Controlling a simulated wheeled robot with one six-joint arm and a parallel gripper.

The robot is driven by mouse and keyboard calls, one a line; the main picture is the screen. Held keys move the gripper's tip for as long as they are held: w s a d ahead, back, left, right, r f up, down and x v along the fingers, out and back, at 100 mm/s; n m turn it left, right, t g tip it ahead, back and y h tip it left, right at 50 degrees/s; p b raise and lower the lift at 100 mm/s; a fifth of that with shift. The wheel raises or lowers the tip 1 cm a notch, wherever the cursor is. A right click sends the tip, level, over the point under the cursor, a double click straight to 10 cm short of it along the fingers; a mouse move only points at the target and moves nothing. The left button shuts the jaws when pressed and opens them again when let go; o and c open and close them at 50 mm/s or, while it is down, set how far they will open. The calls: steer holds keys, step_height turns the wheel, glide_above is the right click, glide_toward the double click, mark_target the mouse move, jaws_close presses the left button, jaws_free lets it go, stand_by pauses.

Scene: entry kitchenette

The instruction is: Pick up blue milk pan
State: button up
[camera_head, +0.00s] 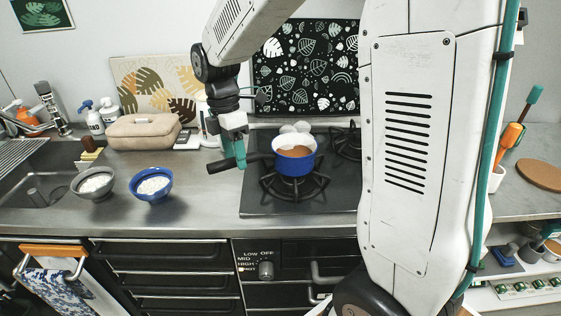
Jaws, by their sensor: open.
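The blue milk pan (295,161) stands on a burner of the black stove, on the left side of the hob. It is blue outside with a white rim and holds something brown. Its dark handle (222,165) points left, past the hob's edge. My gripper (240,160) is at the handle, with its teal finger beside it and reaching down across it. The jaws are open. Whether the handle lies between both fingers is hard to see at this size, as one finger is hidden.
A blue bowl (151,186) and a grey bowl (94,184) stand on the counter at left, near the sink (45,185). A beige bag (144,132) lies behind them. Pale round objects (296,128) sit behind the pan. My arm hides the right part of the hob.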

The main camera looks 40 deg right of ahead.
steer(key=f, duration=0.4)
steer(key=shift+s+f, duration=0.25)
steer(key=shift+f, duration=0.1)
jaws_close()
steer(key=shift+r, duration=0.1)
